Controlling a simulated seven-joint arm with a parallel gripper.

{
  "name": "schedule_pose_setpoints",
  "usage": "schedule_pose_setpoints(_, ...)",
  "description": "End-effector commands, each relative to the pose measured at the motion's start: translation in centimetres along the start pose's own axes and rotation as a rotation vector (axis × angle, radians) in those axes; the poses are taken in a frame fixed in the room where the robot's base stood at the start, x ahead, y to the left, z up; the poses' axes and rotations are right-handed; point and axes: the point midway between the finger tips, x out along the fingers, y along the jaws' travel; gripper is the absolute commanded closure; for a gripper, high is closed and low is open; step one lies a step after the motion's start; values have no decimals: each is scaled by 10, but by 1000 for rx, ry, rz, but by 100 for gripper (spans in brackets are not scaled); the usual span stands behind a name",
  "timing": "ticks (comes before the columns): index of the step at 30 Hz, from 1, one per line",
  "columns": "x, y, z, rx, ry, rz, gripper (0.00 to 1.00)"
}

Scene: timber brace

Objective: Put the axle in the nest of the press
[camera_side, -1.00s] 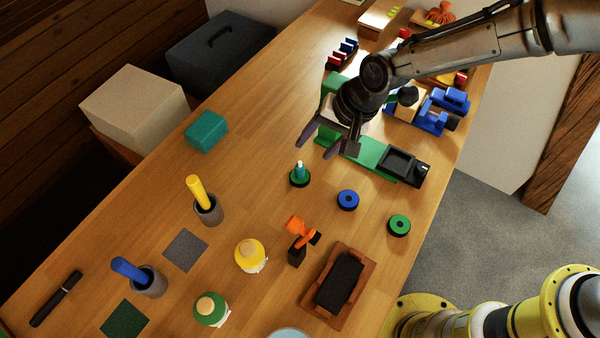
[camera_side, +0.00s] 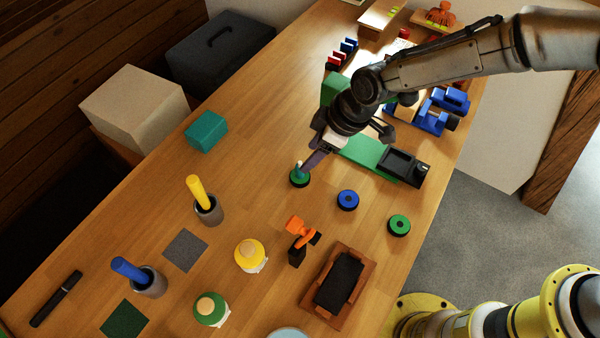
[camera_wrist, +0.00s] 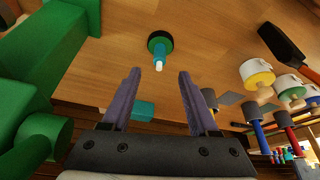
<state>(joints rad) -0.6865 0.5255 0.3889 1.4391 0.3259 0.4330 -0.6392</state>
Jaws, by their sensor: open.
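The axle (camera_side: 299,167) is a short teal pin with a pale tip, standing upright in a green and black wheel-like holder (camera_side: 300,179). In the wrist view the axle (camera_wrist: 159,56) shows ahead of the fingertips, roughly centred between them. My gripper (camera_wrist: 160,74) is open, with nothing between its purple-grey fingers. In the side view its fingers (camera_side: 314,159) are just to the upper right of the axle; I cannot tell whether they touch it. The green press (camera_side: 362,151) lies behind, with a black block (camera_side: 402,162) at its right end. My arm partly hides the press; I cannot make out the nest clearly.
A blue ring (camera_side: 348,200) and a green ring (camera_side: 399,224) lie to the right. A teal box (camera_side: 206,131) is at left. Table between box and axle is clear.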

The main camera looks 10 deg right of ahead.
Motion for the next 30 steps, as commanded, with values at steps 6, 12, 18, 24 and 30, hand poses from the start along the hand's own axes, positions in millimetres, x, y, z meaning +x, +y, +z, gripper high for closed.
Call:
schedule_pose_setpoints(6,15,-3,3,3,-7,-4,40)
schedule_pose_setpoints(12,35,-2,3,4,-6,-3,40)
schedule_pose_setpoints(18,63,1,3,5,-7,-4,40)
schedule_pose_setpoints(24,77,1,2,5,-5,-3,40)
schedule_pose_setpoints(30,77,1,2,5,-5,-3,40)
